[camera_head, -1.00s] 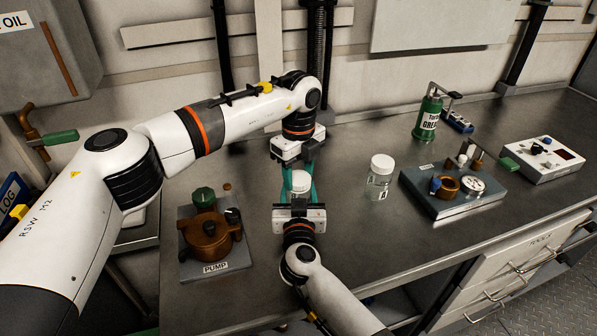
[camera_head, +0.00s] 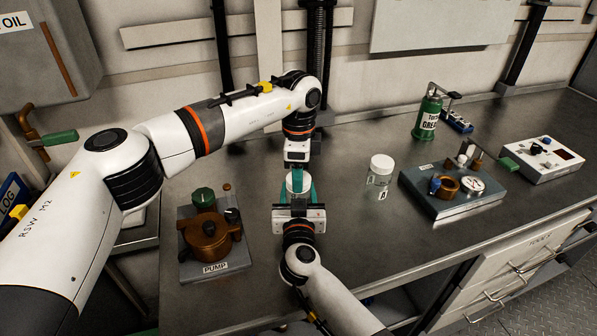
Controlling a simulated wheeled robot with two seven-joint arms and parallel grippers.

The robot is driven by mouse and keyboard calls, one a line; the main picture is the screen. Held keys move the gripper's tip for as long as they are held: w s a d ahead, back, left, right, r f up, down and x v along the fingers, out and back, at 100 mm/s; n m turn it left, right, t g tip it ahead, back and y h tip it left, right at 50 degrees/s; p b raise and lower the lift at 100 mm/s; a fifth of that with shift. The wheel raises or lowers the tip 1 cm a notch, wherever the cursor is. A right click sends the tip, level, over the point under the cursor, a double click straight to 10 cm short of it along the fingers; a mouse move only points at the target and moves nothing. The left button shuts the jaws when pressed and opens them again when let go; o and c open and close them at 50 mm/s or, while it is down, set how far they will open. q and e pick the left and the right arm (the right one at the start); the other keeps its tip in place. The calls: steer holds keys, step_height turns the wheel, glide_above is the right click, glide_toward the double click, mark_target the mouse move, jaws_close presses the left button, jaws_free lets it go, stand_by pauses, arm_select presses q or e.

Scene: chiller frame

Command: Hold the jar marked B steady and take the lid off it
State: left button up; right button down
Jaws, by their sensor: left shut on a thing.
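A small jar (camera_head: 299,201) stands upright on the bench between my two grippers. Its marking is hidden. Its white lid (camera_head: 291,184) is partly covered by the fingers. My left gripper (camera_head: 297,181) points down from above, seen edge-on, with its teal fingers shut on the lid. I cannot tell whether the lid is apart from the jar. My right gripper (camera_head: 298,193) reaches in from the front, its teal fingers on both sides of the jar body, closed around it. A similar clear jar marked A (camera_head: 379,179), with a white lid, stands to the right, untouched.
A brown pump (camera_head: 209,237) on a grey plate stands left of the jar. At right are a blue-grey board with fittings (camera_head: 440,205), a green grease can (camera_head: 428,117) and a white control box (camera_head: 543,160). The bench in front of jar A is clear.

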arm_select(q)
steer(key=shift+r, duration=1.1)
steer(key=shift+r, duration=2)
arm_select(e)
steer(key=c, duration=0.5)
jaws_free()
